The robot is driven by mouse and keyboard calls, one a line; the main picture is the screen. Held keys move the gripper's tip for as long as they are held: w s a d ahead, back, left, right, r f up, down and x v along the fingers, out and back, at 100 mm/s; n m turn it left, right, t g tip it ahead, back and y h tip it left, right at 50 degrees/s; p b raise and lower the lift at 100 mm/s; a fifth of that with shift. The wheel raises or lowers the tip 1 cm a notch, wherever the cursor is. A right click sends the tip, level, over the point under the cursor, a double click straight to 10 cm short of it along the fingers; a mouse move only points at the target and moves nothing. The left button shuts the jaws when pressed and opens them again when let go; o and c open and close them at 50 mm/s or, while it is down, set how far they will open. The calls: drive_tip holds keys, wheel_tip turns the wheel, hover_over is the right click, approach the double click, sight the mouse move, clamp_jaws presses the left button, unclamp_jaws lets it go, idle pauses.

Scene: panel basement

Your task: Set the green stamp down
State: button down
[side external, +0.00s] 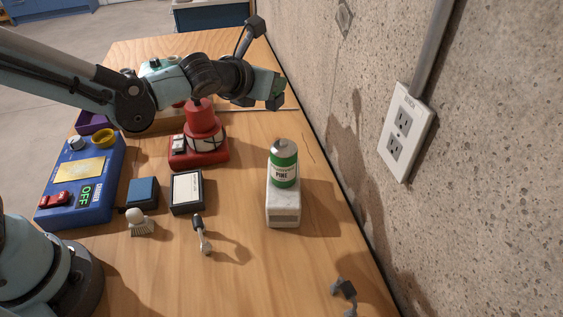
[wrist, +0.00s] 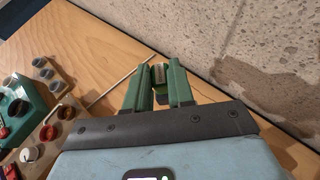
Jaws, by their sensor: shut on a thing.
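My gripper (wrist: 157,88) is shut on a small green thing with a pale grey face (wrist: 158,74), which I take to be the green stamp; it shows between the fingertips in the wrist view. In the side external view my gripper (side external: 270,92) is above the far part of the wooden table, beyond the red device and close to the wall. The held stamp is hard to tell from the green fingers there. I cannot tell how high it is above the table.
A green-and-white can (side external: 284,166) stands on a pale block (side external: 284,208). A red device (side external: 203,140), a blue control box (side external: 84,182), a blue pad (side external: 142,192) and a white-topped box (side external: 187,192) stand left. A thin rod (wrist: 118,80) lies near my gripper. The concrete wall (side external: 345,90) bounds the right.

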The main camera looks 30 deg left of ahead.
drive_tip(key=shift+f, duration=5.7)
drive_tip(key=shift+f, duration=0.15)
drive_tip(key=c, duration=1)
unclamp_jaws()
